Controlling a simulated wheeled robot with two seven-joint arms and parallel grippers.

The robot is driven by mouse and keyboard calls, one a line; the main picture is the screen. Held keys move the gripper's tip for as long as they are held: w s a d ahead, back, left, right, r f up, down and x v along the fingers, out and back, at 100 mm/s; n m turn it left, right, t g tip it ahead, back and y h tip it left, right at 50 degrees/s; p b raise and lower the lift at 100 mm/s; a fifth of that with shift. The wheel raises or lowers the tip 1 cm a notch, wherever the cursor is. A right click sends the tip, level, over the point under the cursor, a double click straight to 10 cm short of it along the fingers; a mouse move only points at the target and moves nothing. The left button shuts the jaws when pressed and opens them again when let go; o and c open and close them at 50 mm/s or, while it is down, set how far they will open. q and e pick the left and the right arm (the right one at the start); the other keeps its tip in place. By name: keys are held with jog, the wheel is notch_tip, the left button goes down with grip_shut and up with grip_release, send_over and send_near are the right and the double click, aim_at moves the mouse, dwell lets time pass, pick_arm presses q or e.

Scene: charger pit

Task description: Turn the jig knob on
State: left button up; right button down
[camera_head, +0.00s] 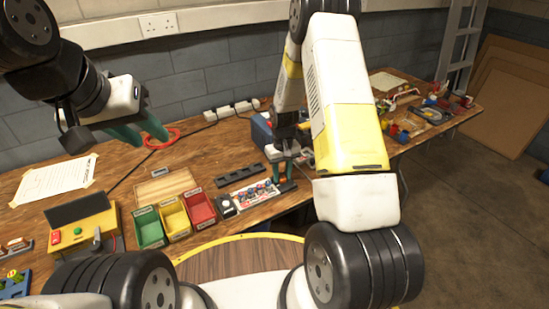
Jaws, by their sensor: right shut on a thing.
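The jig (252,194) is a pale board with red and blue parts, lying near the bench's front edge. A white block with a dark round top (227,206) stands at its left end. My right gripper (283,173) points down at the jig's dark right end, its teal fingers shut on what appears to be the jig knob. The fingers hide the knob, so its setting cannot be read. My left gripper (148,138) is raised at the upper left above the bench, with its teal fingers apart and empty.
Green (150,238), yellow (176,228) and red bins (199,212) stand left of the jig. A dark slotted strip (238,174) lies behind it. A yellow console (84,236) and a paper sheet (54,181) are further left. My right arm hides part of the bench.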

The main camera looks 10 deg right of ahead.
aim_at(282, 177)
jog(key=shift+w+m, duration=0.1)
jog(key=shift+m, duration=0.7)
jog(key=c, duration=1.1)
grip_release()
jog(key=shift+o, duration=0.2)
notch_tip(282, 177, up, 8)
jog(key=shift+f, duration=0.1)
